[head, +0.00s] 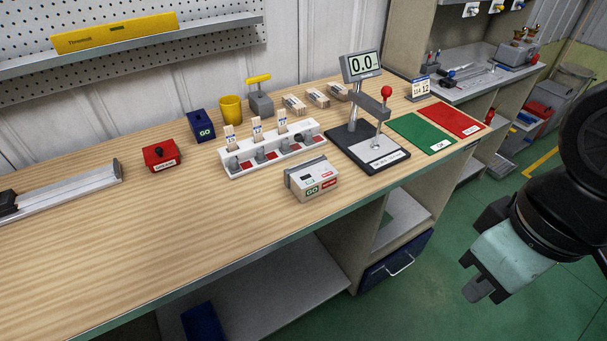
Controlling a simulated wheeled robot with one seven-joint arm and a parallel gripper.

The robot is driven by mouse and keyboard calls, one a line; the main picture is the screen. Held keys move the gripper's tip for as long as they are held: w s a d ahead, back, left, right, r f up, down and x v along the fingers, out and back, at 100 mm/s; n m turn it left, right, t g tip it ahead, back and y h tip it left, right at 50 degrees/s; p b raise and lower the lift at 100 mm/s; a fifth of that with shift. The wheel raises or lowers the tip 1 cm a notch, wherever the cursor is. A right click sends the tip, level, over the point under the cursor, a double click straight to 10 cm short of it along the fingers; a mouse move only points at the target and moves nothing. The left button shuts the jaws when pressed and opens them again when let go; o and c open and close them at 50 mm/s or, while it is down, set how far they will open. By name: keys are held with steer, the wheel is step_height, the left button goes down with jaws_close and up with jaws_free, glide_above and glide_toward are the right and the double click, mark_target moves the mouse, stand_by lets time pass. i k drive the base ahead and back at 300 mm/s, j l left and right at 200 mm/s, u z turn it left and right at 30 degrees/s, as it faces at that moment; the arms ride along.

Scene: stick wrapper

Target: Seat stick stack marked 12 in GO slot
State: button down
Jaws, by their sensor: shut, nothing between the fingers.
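Wooden stick stacks lie in a row at the back of the bench: a left one (293,105), a middle one (318,97) and a right one (338,91). Their marks are too small to read, so I cannot tell which is 12. A light grey box (313,180) near the front edge has a green label reading GO and a red label. I cannot tell which of these is the GO slot. My gripper (477,294) is shut and empty, in front of the bench, over the green floor at right.
A white rack (229,174) with upright tagged pieces stands mid-bench. Right of it are a press-like gauge (372,150) reading 0.0, a green mat (421,134) and a red mat (456,118). A red box (161,155) stands left. The front-left bench top is clear.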

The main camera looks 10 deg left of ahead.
mark_target(310, 180)
steer(key=i+u, duration=0.6)
steer(key=u, duration=0.15)
steer(key=i+l+u, duration=0.15)
steer(key=u, duration=0.25)
steer(key=i+l+u, duration=0.35)
